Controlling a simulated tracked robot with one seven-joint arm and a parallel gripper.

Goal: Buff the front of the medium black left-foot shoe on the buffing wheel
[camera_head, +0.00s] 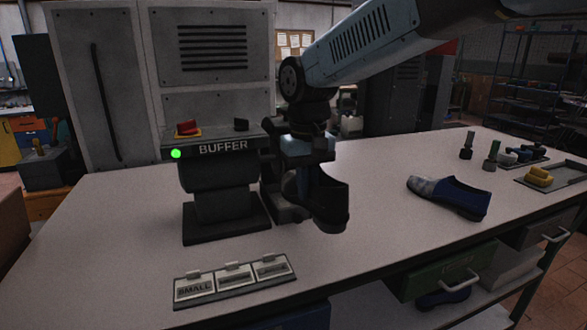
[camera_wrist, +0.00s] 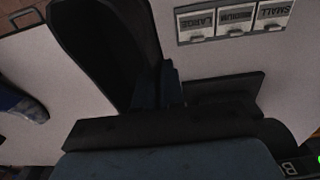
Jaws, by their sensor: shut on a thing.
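The black shoe (camera_head: 330,205) hangs from my gripper (camera_head: 306,172), heel end toward the camera, above the table. My gripper is shut on it and points down. In the wrist view the shoe's dark opening (camera_wrist: 105,45) fills the upper left, with a gripper finger (camera_wrist: 160,88) at its edge. The buffer (camera_head: 222,180) stands just left of the shoe, its green lamp (camera_head: 176,154) lit. The buffing wheel and the shoe's front are largely hidden behind my gripper and the shoe; I cannot tell whether they touch. The shoe's size and foot side cannot be read.
A size rack (camera_head: 235,279) with small, medium and large labels lies in front of the buffer. A blue and grey shoe (camera_head: 450,196) stands to the right. Small tools (camera_head: 492,155) and a tray (camera_head: 558,174) lie farther right. The table (camera_head: 395,240) between is clear.

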